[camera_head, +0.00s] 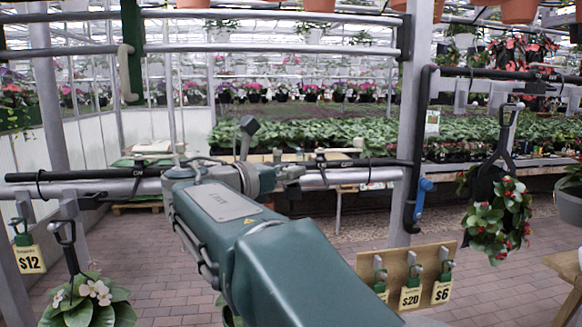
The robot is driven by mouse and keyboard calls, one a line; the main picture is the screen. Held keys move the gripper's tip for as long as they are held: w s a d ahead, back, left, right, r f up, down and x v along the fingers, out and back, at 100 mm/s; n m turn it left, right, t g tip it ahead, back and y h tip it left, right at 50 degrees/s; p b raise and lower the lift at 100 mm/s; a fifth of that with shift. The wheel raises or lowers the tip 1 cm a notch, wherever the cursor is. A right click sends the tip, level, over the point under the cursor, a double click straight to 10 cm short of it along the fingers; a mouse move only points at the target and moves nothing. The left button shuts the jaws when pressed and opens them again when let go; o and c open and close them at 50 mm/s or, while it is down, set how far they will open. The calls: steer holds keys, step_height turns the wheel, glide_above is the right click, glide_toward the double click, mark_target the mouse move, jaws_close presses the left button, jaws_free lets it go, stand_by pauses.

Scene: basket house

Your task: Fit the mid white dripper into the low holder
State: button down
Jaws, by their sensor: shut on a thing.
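My gripper (285,174) is at the end of my green arm, in front of the low rail, left of centre. It is shut, and its fingers are small and partly hidden by my wrist. The mid white dripper is at the fingers; only a small pale bit (277,156) shows, and its lower part is hidden. Other pale pieces stand by the black pipe at left (152,147) and right (350,150). The low holder cannot be made out clearly; the grey low rail (333,179) with the black pipe (378,162) runs behind my gripper.
A grey post (410,130) with a black bracket stands right of my gripper. A hanging plant with red flowers (497,205) is at right, and a white-flowered plant (90,300) is at lower left. A tag board (400,262) hangs below the rail. The brick floor is open beyond.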

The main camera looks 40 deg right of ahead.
steer(key=c, duration=0.6)
jaws_free()
steer(key=shift+a, duration=0.1)
steer(key=a, duration=1.2)
steer(key=shift+w, duration=0.2)
steer(key=shift+d+f, duration=0.1)
